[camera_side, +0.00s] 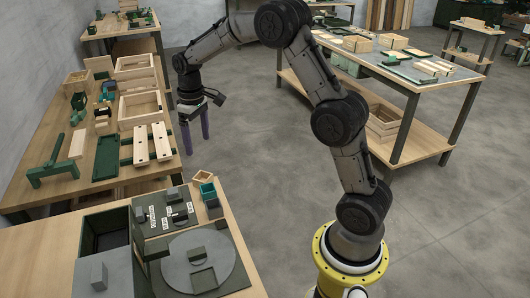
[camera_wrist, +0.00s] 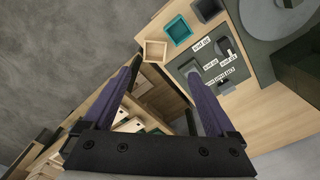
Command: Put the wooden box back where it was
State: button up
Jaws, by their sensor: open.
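A small open wooden box (camera_side: 203,177) stands at the far edge of the near table, and it also shows in the wrist view (camera_wrist: 155,50). Larger open wooden crates stand on the left table, one at the back (camera_side: 134,66) and one nearer (camera_side: 141,108). My gripper (camera_side: 197,145) hangs with its purple fingers pointing down, off the right edge of the left table. It is open and empty. In the wrist view the small wooden box lies just beyond my fingertips (camera_wrist: 164,68), not between them.
A teal box (camera_side: 208,190) and a dark grey box (camera_wrist: 208,9) stand in line with the small wooden box. A labelled panel (camera_side: 166,213), a round grey plate (camera_side: 200,262) and a dark bin (camera_side: 105,235) fill the near table. Open floor lies right of my gripper.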

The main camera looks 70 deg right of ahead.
jog(key=s+a+r+t, duration=0.2)
jog(key=s+a+r, duration=0.3)
jog(key=s+r, duration=0.35)
jog(key=s+a+r+t, duration=0.1)
jog(key=s+a, duration=0.2)
jog(key=s, duration=0.7)
jog(key=s+a+t, duration=0.2)
jog(key=s+a, duration=0.1)
jog(key=s, duration=0.8)
jog(key=shift+s+r, duration=0.25)
jog(key=shift+r, duration=0.1)
